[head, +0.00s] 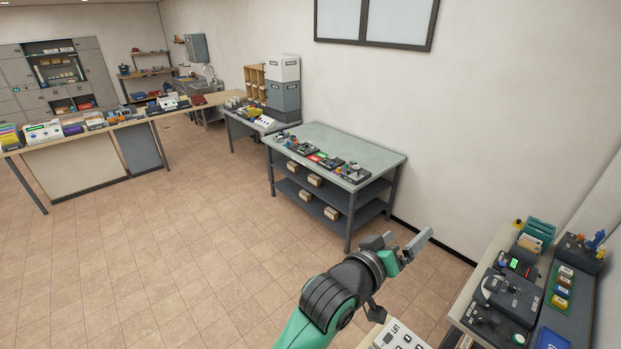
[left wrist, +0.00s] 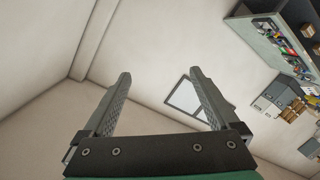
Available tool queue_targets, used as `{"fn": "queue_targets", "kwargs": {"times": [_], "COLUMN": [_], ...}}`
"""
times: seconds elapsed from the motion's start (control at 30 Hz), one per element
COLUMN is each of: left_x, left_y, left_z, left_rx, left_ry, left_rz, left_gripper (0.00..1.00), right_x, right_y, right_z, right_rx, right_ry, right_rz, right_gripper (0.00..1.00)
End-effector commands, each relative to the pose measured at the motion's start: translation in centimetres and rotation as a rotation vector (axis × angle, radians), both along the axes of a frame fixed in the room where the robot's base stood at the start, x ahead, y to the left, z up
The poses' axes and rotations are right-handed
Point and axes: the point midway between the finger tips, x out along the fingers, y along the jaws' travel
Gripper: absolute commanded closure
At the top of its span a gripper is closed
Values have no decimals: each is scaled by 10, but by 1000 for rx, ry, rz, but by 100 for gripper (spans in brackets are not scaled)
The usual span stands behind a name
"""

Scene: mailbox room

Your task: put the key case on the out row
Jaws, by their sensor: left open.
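My left gripper (head: 408,238) is open and empty, raised in the air in front of the grey-topped workbench. I cannot pick out the key case in either view; the small items on the benches are too small to tell apart. I cannot tell which place is the out row. My right gripper is not in view.
The workbench (head: 372,157) stands against the wall with small devices on top and boxes on its shelves. A side bench at right holds dark devices (head: 511,296) and coloured trays (head: 562,291). A long counter (head: 86,170) stands at far left. The tiled floor (head: 170,250) between is clear.

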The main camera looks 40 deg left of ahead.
Motion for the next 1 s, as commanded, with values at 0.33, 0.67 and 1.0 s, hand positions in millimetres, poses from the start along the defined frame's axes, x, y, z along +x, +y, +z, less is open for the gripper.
{"fn": "queue_targets", "kwargs": {"times": [0.33, 0.67, 1.0], "left_x": [-191, -243, -242], "left_y": [28, 32, 32], "left_z": [299, 329, 328], "left_rx": [498, 589, 587], "left_ry": [-865, -1000, -998], "left_rz": [170, 250, 247], "left_gripper": [6, 6, 6], "right_x": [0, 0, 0], "right_y": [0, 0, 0], "right_z": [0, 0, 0], "right_rx": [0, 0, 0], "right_ry": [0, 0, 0], "right_rz": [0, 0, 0], "right_gripper": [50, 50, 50]}}
